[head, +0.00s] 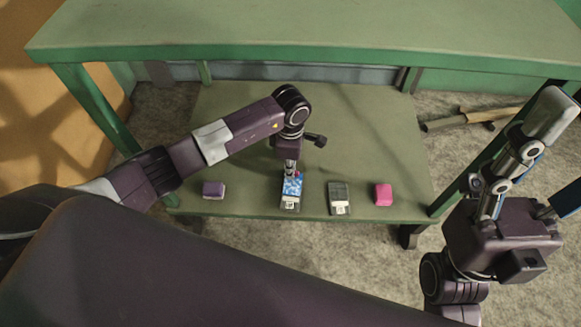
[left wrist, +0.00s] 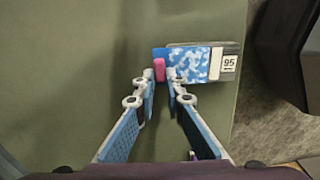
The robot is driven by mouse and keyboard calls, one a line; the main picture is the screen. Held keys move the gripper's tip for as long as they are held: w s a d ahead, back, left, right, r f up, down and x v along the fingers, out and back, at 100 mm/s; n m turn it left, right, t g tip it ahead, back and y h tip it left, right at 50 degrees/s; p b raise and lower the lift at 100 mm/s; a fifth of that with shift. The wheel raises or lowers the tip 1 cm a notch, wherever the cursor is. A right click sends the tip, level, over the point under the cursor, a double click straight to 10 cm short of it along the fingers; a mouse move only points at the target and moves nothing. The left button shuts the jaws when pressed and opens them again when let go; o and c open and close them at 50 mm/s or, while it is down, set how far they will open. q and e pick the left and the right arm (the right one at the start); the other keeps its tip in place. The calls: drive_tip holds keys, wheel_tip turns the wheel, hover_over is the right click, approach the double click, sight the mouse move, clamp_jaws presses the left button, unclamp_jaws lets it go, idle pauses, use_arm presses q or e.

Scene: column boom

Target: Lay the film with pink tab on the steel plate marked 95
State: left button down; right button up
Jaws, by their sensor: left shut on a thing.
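The film (head: 292,186) is a blue and white patterned sheet with a pink tab (left wrist: 159,69). My left gripper (head: 291,170) is shut on the film at its tab end; its fingers also show in the left wrist view (left wrist: 164,84). The film overlaps the steel plate marked 95 (left wrist: 229,63), covering most of it. The plate's label end and a thin dark edge stay visible. I cannot tell whether the film touches the plate. In the head view the plate (head: 290,206) is near the low shelf's front edge. My right gripper (head: 559,150) is open, at the right.
Another dark plate with a white label (head: 339,198) lies to the right on the green low shelf (head: 370,130). A pink block (head: 383,194) is beyond it, and a purple block (head: 214,190) is at the left. A green tabletop (head: 300,32) spans the back.

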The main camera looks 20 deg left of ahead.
use_arm(q)
drive_tip(key=c, duration=1.9)
unclamp_jaws()
drive_tip(key=shift+o, duration=0.5)
drive_tip(key=o, duration=0.4)
drive_tip(key=shift+c, duration=0.2)
drive_tip(key=shift+r, duration=0.1)
